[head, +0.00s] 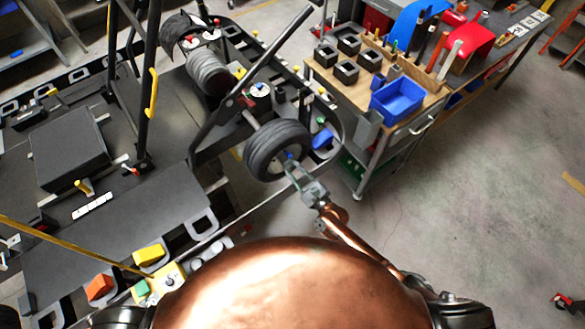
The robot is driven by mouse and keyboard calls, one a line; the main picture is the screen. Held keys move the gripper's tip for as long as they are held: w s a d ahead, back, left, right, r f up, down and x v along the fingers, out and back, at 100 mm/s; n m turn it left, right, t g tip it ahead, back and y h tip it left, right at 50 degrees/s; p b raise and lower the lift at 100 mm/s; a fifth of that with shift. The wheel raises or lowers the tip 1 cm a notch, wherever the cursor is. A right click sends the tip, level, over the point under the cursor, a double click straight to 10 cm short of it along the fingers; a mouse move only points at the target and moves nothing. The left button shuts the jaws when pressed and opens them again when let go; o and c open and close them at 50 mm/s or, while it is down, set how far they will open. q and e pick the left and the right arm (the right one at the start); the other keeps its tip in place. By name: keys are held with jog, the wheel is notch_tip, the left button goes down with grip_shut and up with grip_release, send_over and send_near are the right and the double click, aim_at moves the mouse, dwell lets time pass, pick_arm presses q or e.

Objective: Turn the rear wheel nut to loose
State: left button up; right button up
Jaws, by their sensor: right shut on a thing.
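The rear wheel (272,146), a black tyre with a pale hub, is mounted on the kart frame near the middle of the head view. A small blue piece, the wheel nut (289,156), shows at the hub centre. My right gripper (292,166) reaches up from below to the hub. Its fingers are shut on the nut and partly cover it. Whether the nut is tight or loose cannot be seen. My left gripper is not in view.
A workbench (433,100) stands at the right with a blue bin (398,101), black boxes and tools. The kart frame fills the left side, with a yellow block (149,255) and an orange block (100,287) below.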

grip_shut()
